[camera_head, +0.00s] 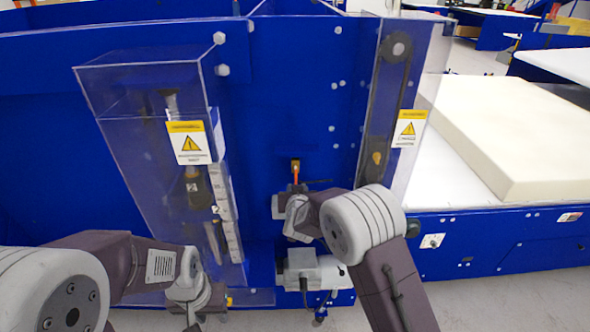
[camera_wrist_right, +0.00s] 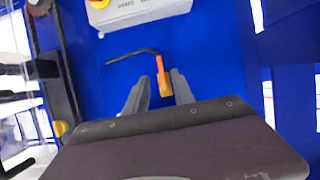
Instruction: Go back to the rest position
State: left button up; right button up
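My right gripper (camera_wrist_right: 160,84) is in front of the blue machine panel (camera_head: 275,100). In the right wrist view its two grey fingers stand apart, one on each side of an orange lever (camera_wrist_right: 162,76); I cannot tell if either touches it. In the head view the lever (camera_head: 295,172) shows just above the right gripper (camera_head: 291,196). My left gripper (camera_head: 192,312) hangs low at the bottom, in front of the machine's lower part. Its fingers are small and partly hidden, so its opening is unclear.
A clear guard box (camera_head: 110,120) with a warning label stands close above my left arm. Another clear guard (camera_head: 390,90) covers a belt at right. A cream foam block (camera_head: 510,130) lies on a white table (camera_head: 435,185). A grey box (camera_head: 310,268) sits below my right gripper.

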jog(key=d+r+m+h+b, duration=0.1)
jog(key=d+m+h+b, duration=0.1)
jog(key=d+b, duration=0.75)
jog(key=s+d+f+n, duration=0.1)
jog(key=s+d+f, duration=0.2)
jog(key=s+d, duration=0.15)
jog(key=s+f+g, duration=0.4)
jog(key=s+f, duration=0.1)
jog(key=s, duration=0.5)
jog(key=s+f+g+y+b, duration=0.1)
jog(key=s+f+g, duration=0.3)
jog(key=s, duration=0.6)
jog(key=s+f+g+y+b, duration=0.1)
jog(key=s+f+g, duration=0.3)
jog(key=s+f, duration=0.3)
jog(key=s+d, duration=0.1)
jog(key=s, duration=0.3)
jog(key=shift+f+n, duration=0.15)
jog(key=shift+n, duration=0.15)
jog(key=shift+a, duration=0.15)
jog(key=shift+o, duration=0.3)
jog(key=shift+w, duration=0.1)
